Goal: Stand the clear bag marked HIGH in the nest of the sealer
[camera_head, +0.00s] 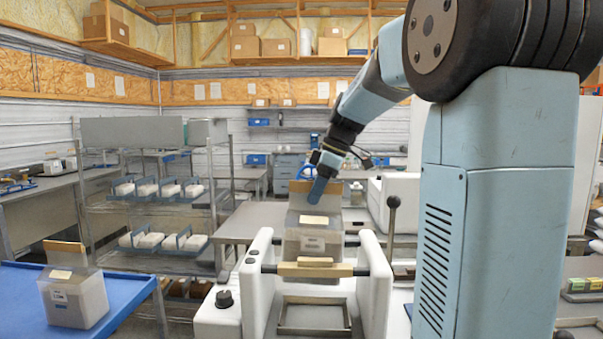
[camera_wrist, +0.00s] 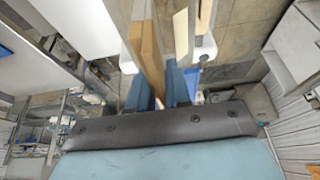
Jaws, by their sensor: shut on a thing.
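In the head view my gripper (camera_head: 321,172) is shut on the top of a clear bag (camera_head: 305,241) with a tan upper panel and pale labels. The bag hangs roughly upright; I cannot read its marking. In the wrist view the blue fingertips (camera_wrist: 158,90) pinch the bag (camera_wrist: 150,45), seen nearly edge-on. The white sealer (camera_head: 254,285) stands below, with a wooden bar (camera_head: 314,270) between its side arms. A metal frame (camera_head: 313,331), apparently the nest, sits low between the arms. The bag's bottom is near the bar; I cannot tell whether they touch.
A similar clear bag (camera_head: 78,303) stands on a blue-topped table (camera_head: 22,305) at left. A wire rack (camera_head: 150,205) with white packs in blue holders stands behind. An upright lever (camera_head: 392,215) with a dark knob rises right of the sealer. A grey bench (camera_head: 237,222) is behind it.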

